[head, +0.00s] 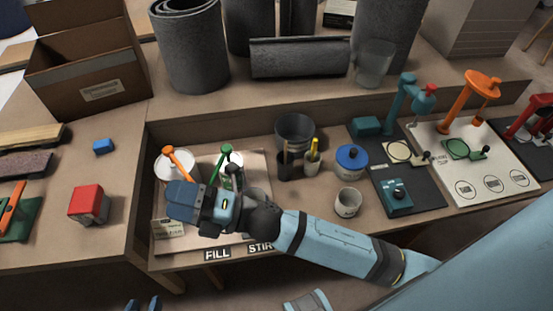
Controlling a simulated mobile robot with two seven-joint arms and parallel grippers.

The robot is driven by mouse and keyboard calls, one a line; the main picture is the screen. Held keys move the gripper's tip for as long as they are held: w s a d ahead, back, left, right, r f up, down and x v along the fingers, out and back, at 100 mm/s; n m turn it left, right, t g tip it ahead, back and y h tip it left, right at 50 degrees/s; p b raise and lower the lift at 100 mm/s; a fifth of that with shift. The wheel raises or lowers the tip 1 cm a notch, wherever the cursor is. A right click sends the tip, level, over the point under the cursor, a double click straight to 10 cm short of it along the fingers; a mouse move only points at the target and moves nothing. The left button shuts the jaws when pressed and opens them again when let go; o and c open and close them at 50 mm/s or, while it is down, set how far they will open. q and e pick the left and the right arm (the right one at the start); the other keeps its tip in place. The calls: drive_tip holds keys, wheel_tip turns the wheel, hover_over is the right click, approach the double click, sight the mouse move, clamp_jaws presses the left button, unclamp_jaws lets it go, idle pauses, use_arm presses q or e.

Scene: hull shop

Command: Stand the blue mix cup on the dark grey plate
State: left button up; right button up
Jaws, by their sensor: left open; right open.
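A pale pot with a blue top (352,160) stands upright on the bench, left of the dark grey plate (425,195). The plate carries a teal stand, a pale disc and a teal box.
A white labelled cup (348,202) and a dark bucket (295,132) stand mid-bench. White pots with orange (170,152) and green sticks (224,154) are behind my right gripper. A cream plate (490,170) with an orange stand is at right. Grey rolls (300,58) fill the back shelf.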

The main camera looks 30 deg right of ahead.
drive_tip(key=d+f+m+t+h, duration=0.4)
drive_tip(key=d+f+m+h, duration=0.85)
drive_tip(key=m, duration=0.75)
drive_tip(key=s+d+f+m+g+h, duration=0.3)
drive_tip(key=s+d+f+m+g, duration=0.1)
drive_tip(key=s+d+f+m, duration=0.3)
drive_tip(key=shift+s+d+f+m, duration=0.25)
drive_tip(key=shift+s+f+m, duration=0.4)
drive_tip(key=shift+f+m, duration=0.3)
use_arm(q)
drive_tip(key=shift+r, duration=0.15)
use_arm(e)
drive_tip(key=shift+r, duration=0.15)
